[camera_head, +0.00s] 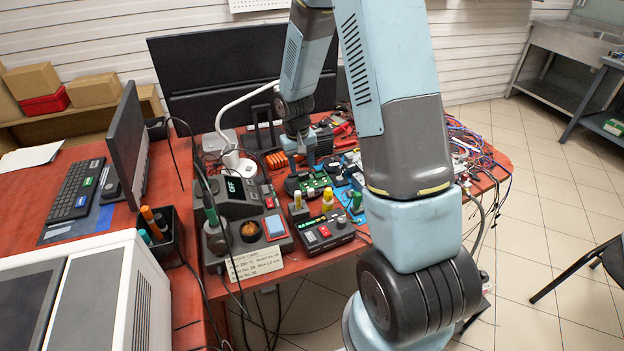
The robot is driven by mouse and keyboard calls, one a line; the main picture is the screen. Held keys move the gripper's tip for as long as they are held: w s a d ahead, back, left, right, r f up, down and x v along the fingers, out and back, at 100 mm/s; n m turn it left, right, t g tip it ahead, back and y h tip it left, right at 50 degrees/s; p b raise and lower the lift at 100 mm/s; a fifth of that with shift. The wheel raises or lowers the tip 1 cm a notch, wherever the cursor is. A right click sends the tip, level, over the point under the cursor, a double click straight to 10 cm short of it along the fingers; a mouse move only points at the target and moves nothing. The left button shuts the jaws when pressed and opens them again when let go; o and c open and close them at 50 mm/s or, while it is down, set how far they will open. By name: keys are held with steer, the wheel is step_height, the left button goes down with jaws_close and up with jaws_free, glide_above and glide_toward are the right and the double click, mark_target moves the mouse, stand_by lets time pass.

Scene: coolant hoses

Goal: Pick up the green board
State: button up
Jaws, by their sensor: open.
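A green board (316,182) lies on the red workbench, just behind the small control box with the yellow and green knobs. Part of it is hidden by dark parts around it. My gripper (302,160) points down above and slightly behind the green board, with its fingers apart. I see no object between the fingers. I cannot tell the exact gap between the fingertips and the board.
A soldering station (240,200) and a control box (325,232) stand in front of the board. A white lamp (232,158) is at its left. Cables and tools (465,145) clutter the right side. A monitor (215,75) stands behind.

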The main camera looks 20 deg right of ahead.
mark_target(303, 174)
steer(key=shift+d+f, duration=0.2)
steer(key=shift+f, duration=1.45)
steer(key=shift+c, duration=0.3)
jaws_close()
steer(key=shift+r, duration=0.55)
step_height(303, 174, up, 2)
steer(key=shift+s+r, duration=0.1)
steer(key=shift+r, duration=0.15)
steer(key=s+r, duration=0.9)
steer(key=s, duration=0.5)
steer(key=shift+a+r, duration=0.25)
steer(key=shift+a, duration=0.05)
